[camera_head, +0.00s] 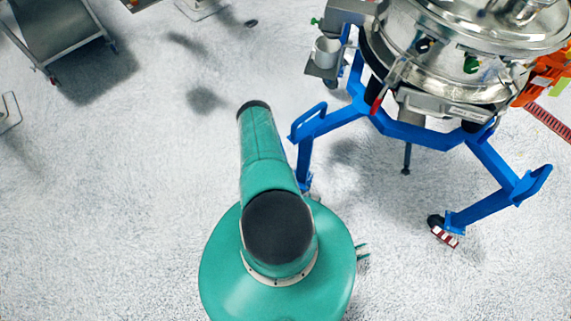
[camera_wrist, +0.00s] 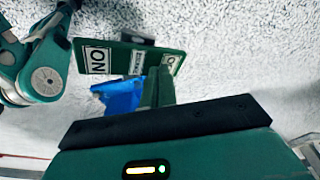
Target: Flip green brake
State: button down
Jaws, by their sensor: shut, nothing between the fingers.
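The green brake (camera_wrist: 112,59) is a flat green plate with white labels, one reading "ON", in the upper middle of the wrist view. A blue piece (camera_wrist: 120,97) of the sifter's frame shows just below it. My gripper (camera_wrist: 157,78) is shut and empty, with its fingers pointing at the plate's lower edge. The fingertips overlap the plate's lower right part in the picture; I cannot tell whether they touch it. In the head view, my arm and body leave the green brake and my gripper out of sight.
The steel sifter (camera_head: 465,60) stands on a blue legged frame (camera_head: 420,134) at the upper right. A caster with a red and white brake (camera_head: 444,237) is under its right leg. A steel cart (camera_head: 58,40) stands at the upper left.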

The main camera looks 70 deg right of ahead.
jog(key=shift+r, duration=0.15)
notch_tip(320, 180, up, 7)
dwell(0.8)
dwell(0.4)
